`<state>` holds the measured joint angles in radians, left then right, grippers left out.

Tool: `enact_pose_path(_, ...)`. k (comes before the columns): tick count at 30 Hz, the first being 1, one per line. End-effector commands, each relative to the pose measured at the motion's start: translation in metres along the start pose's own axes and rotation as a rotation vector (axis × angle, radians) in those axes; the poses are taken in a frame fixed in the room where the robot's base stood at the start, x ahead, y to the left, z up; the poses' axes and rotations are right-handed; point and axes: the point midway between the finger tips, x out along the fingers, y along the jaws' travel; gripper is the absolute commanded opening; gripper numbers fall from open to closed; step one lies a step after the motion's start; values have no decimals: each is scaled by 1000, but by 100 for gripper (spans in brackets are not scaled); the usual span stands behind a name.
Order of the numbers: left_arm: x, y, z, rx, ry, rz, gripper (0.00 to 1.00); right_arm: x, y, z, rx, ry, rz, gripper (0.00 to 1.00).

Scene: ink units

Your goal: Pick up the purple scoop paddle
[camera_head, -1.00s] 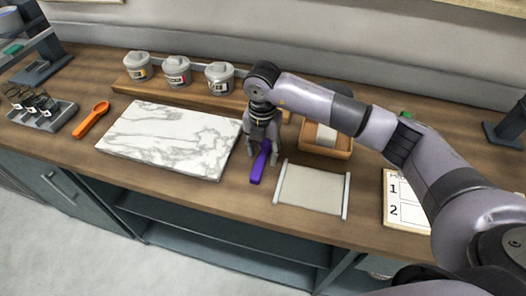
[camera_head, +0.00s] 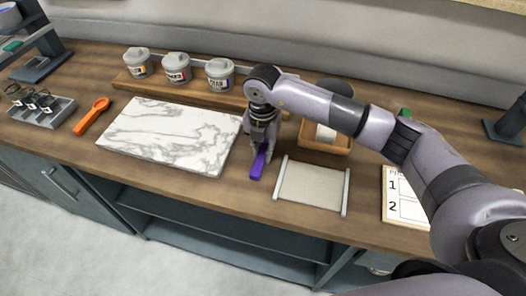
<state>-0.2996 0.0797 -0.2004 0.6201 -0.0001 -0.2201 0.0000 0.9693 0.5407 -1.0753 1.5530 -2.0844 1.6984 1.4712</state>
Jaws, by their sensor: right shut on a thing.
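The purple scoop paddle (camera_head: 258,166) lies on the wooden counter, between the white marble slab and the pale framed panel. Its near end sticks out towards the front edge, and its far part is hidden by my gripper. My right gripper (camera_head: 263,152) points down over the paddle, with its fingers closed around it. I cannot tell whether the paddle is clear of the counter. My left gripper is not in view.
The marble slab (camera_head: 166,136) lies to the left, with an orange scoop (camera_head: 92,115) beyond it. Several lidded pots, one of them a grey pot (camera_head: 220,75), stand on a wooden riser behind. The pale panel (camera_head: 312,187) is close on the right, before a wooden tray (camera_head: 325,147).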

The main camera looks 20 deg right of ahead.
Motion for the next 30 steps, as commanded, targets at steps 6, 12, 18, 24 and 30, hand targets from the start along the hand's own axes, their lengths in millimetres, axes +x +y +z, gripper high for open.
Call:
enact_pose_path(6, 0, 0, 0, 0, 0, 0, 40, 0, 0, 0, 0, 0, 0, 0)
enact_pose_path(12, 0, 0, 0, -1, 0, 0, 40, 0, 0, 0, 0, 0, 1, 0)
enact_pose_path(18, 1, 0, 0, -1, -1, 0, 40, -5, 0, 1, 0, -2, 2, 0)
enact_pose_path(24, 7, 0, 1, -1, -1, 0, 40, -27, 1, 1, -1, -4, 4, 0)
enact_pose_path(30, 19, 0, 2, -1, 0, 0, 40, -77, 2, 1, -1, -6, 7, 0)
